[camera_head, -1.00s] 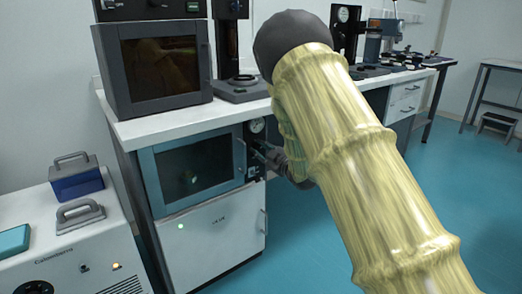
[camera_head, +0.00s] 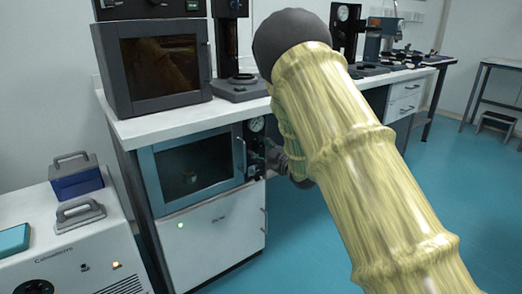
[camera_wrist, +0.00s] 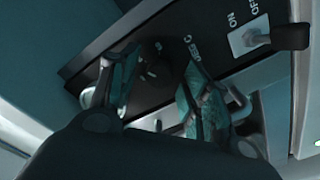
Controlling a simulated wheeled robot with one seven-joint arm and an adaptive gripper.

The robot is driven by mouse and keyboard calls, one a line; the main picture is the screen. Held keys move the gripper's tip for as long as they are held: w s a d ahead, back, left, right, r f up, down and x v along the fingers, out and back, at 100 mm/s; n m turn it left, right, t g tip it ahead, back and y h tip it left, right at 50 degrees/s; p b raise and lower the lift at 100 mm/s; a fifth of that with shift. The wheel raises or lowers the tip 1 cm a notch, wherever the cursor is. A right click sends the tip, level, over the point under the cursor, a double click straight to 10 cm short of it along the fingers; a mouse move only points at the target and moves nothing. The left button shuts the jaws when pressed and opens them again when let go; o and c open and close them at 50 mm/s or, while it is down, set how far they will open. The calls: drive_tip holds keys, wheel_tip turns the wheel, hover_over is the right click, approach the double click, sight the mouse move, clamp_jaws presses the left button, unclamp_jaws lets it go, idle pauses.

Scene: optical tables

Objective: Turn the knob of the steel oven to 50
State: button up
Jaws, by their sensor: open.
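The steel oven (camera_head: 205,222) sits under the white bench, with a teal-framed dark window (camera_head: 195,163) and a narrow black control panel (camera_head: 254,148) on its right side. My gripper (camera_head: 271,151) is just right of this panel, partly hidden by my arm. In the wrist view my gripper (camera_wrist: 160,82) has its two fingers apart, in front of the black panel (camera_wrist: 205,30). I cannot make out the knob or its setting clearly; small pale marks show between the fingers. An ON/OFF switch (camera_wrist: 262,38) is at the upper right there.
A round gauge (camera_head: 256,125) is at the panel's top. The window door has a vertical handle (camera_head: 241,157) close to the panel. A dark oven (camera_head: 163,70) stands on the bench. A white cabinet (camera_head: 75,262) stands at left. The blue floor at right is open.

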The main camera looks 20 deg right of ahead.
drive_tip(key=v, duration=1.2)
drive_tip(key=shift+f, duration=0.1)
drive_tip(key=s+a+f+m+g+h, duration=0.1)
drive_tip(key=s+f+m+g+h, duration=0.15)
drive_tip(key=s+f, duration=0.6)
drive_tip(key=s+a+f+m+g+h, duration=0.1)
drive_tip(key=s+f+m+g, duration=0.2)
drive_tip(key=f, duration=1)
drive_tip(key=s+f+m+g+h, duration=0.2)
drive_tip(key=s+f, duration=0.5)
drive_tip(key=f, duration=0.3)
drive_tip(key=s+a+f+m+g, duration=0.25)
drive_tip(key=s+f, duration=0.25)
drive_tip(key=s, duration=0.6)
drive_tip(key=s+a+f+m+g, duration=0.15)
drive_tip(key=s+f+g, duration=0.25)
drive_tip(key=s, duration=0.8)
drive_tip(key=s+a+f+m+g, duration=0.1)
drive_tip(key=s+a+f+g, duration=0.3)
drive_tip(key=s, duration=0.7)
wheel_tip(320, 180, up, 33)
drive_tip(key=d+t+p, duration=0.1)
drive_tip(key=p, duration=3.3)
drive_tip(key=shift+w+d+r+h, duration=0.2)
drive_tip(key=shift+w+h, duration=0.15)
